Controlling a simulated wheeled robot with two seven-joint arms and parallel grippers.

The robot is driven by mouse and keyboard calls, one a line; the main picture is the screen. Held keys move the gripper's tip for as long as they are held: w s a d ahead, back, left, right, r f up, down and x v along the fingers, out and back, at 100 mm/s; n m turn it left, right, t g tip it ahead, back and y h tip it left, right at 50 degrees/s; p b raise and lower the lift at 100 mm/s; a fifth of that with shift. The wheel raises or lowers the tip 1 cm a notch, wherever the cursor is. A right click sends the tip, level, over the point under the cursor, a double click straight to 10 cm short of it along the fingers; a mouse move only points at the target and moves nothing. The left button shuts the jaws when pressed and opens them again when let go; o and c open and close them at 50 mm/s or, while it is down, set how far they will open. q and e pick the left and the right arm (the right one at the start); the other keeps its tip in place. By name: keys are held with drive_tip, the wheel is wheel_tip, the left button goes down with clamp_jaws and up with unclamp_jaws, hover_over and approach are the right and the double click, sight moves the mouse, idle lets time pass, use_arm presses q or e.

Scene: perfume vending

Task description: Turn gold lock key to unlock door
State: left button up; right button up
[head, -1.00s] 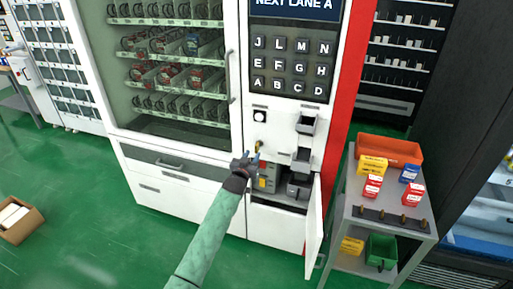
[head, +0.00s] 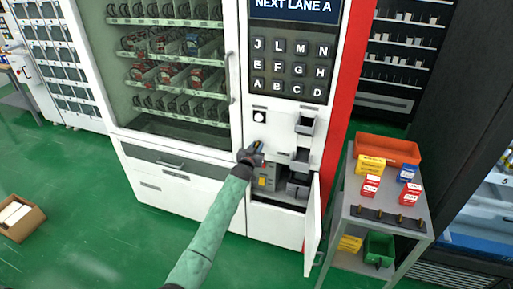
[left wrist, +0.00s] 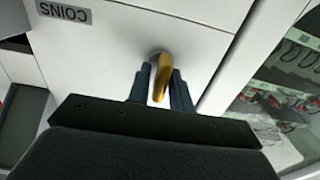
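The gold lock key (head: 260,145) sticks out of the white front of the vending machine, below a round white dial. My left gripper (head: 256,152) is at the key. In the left wrist view the gold key (left wrist: 161,78) lies between the two dark fingers of the left gripper (left wrist: 160,88). The right finger looks close against the key, and a thin light gap shows beside the left finger. I cannot tell whether the fingers grip it. My right gripper is not in view.
The small lower door (head: 314,225) stands open to the right, with grey boxes inside the compartment. A grey cart (head: 385,232) with small boxes and an orange bin (head: 388,149) stands at the right. A cardboard box (head: 17,218) is on the green floor at left.

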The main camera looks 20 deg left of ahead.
use_arm(q)
clamp_jaws()
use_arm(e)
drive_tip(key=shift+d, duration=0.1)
